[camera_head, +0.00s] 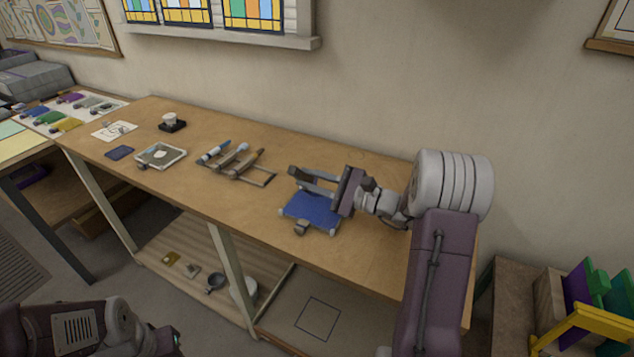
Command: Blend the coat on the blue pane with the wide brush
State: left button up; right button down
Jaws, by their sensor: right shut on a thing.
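The blue pane (318,211) lies flat near the front edge of the bench, held by small corner pieces. My right gripper (303,180) is over the back part of the pane, reaching in from the right. It is shut on the wide brush, which is mostly hidden between the fingers. Whether the bristles touch the pane cannot be told. The state of the coat is too small to make out. My left arm shows only at the bottom left; its gripper is out of view.
A brush rack (256,178) with several tools stands left of the pane. Further left are a framed pane (160,155), a small dark blue piece (119,152) and a black stand with a white top (172,122). The bench (210,205) is clear between them.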

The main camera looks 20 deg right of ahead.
jog(key=shift+b+x, duration=0.3)
jog(key=shift+x, duration=1.35)
jog(key=shift+r, duration=0.1)
notch_tip(320, 180, up, 5)
jog(key=p, duration=0.3)
jog(key=shift+p, duration=0.3)
jog(key=shift+s, duration=0.1)
